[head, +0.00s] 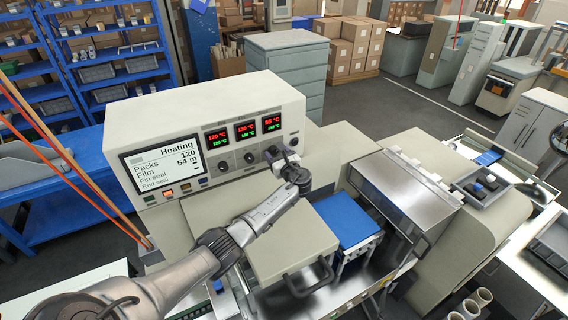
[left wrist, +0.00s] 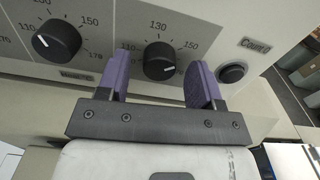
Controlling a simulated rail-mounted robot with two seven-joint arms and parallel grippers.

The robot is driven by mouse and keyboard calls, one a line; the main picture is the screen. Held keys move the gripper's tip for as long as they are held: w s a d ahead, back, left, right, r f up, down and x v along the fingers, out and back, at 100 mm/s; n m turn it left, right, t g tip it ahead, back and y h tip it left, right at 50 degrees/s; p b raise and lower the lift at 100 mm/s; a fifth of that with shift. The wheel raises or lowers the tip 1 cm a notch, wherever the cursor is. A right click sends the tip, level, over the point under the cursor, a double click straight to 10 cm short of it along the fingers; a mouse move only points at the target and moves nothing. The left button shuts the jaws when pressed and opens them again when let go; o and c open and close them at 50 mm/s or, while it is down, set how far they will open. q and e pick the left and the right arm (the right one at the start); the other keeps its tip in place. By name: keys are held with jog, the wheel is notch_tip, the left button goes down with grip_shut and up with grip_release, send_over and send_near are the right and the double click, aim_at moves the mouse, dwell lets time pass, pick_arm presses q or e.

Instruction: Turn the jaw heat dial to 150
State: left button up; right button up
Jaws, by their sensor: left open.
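The dial between my left fingers is round and black (left wrist: 160,61), with 130 above it and 150 to its upper right. My right gripper is not in view.
Another black dial (left wrist: 57,41) sits left of the gripper. A dark round button (left wrist: 232,73) is close to the right finger. The control box (head: 205,110) carries a white screen (head: 163,162) reading Heating and red-green displays (head: 245,130). A steel cover (head: 400,190) stands to the right.

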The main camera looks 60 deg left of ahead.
pick_arm(q)
jog(key=s+d+b, duration=0.1)
jog(key=d+b, duration=0.2)
jog(key=d, duration=1)
jog(key=shift+s+d, duration=0.15)
jog(key=shift+s, duration=0.15)
jog(key=shift+f, duration=0.1)
